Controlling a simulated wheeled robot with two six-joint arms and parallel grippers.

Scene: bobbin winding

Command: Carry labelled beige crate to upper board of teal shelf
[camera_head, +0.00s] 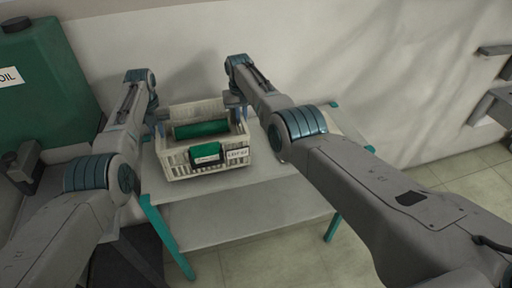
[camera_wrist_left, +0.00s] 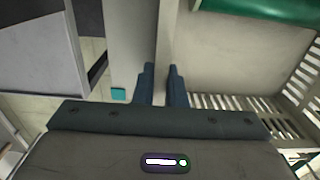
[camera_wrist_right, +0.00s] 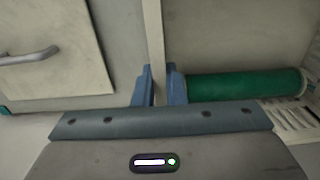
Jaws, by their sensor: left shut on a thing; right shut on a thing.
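The beige slatted crate (camera_head: 178,163) with a white label (camera_head: 238,154) on its front is upright at the upper board (camera_head: 280,185) of the teal-legged shelf. I cannot tell whether its bottom touches the board. My left gripper (camera_wrist_left: 160,85) is shut on the crate's left wall, and my right gripper (camera_wrist_right: 158,85) is shut on its right wall. A green roll (camera_head: 202,129) lies inside, also visible in the right wrist view (camera_wrist_right: 243,85). A smaller green piece (camera_head: 207,153) with a white tag is at the crate's front.
A large green oil container (camera_head: 45,80) stands at the far left, with a dark grey object (camera_head: 22,165) in front of it. A pale wall (camera_head: 330,60) is close behind the shelf. The lower board (camera_head: 240,215) looks empty. Tiled floor (camera_head: 340,260) is open at the right.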

